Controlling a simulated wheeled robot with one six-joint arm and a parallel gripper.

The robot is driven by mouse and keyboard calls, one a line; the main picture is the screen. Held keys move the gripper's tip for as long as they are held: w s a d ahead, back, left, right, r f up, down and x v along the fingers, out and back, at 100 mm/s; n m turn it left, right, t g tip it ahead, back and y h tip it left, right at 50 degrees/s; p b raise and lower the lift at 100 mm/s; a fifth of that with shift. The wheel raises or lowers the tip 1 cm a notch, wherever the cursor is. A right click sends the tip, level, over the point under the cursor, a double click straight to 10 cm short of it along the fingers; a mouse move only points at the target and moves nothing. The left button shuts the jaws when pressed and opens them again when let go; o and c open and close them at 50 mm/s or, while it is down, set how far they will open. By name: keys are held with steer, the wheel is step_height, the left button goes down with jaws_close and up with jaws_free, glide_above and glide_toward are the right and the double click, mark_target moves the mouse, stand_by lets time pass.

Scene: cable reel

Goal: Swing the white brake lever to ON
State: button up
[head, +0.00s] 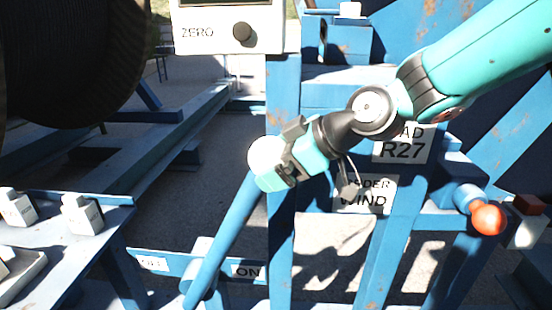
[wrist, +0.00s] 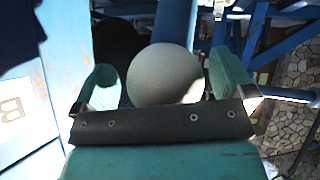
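The brake lever is a blue bar (head: 226,236) with a white ball knob (head: 262,152) on top. It rises from a pivot low in the head view and leans to the right. An OFF label (head: 152,263) is left of its foot and an ON label (head: 247,271) is to the right. My gripper (head: 266,170) is at the knob. In the wrist view the knob (wrist: 165,75) sits between the two teal fingers (wrist: 164,82). A thin gap seems to show on each side, so the fingers look open around it. The knob's lower part is hidden by my gripper.
A blue post (head: 283,130) stands just right of the lever, under a box marked ZERO (head: 230,28). A large dark reel (head: 70,60) is at the upper left. A blue bench (head: 100,215) carries white blocks at left.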

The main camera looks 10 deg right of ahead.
steer(key=shift+a, duration=0.1)
steer(key=v, duration=1.7)
steer(key=shift+r, duration=0.15)
steer(key=s+a+f+m+g+h+p, duration=0.2)
steer(key=s+a+f+m+g+p, duration=0.1)
steer(key=s, duration=0.3)
steer(key=s+a+f+m+g+h+p, duration=0.2)
steer(key=s+a+m+g+p, duration=0.1)
steer(key=s, duration=0.4)
steer(key=shift+a+f+g+h+p, duration=0.3)
steer(key=shift+a+f+p, duration=0.15)
steer(key=shift+a, duration=0.1)
steer(key=shift+s, duration=0.1)
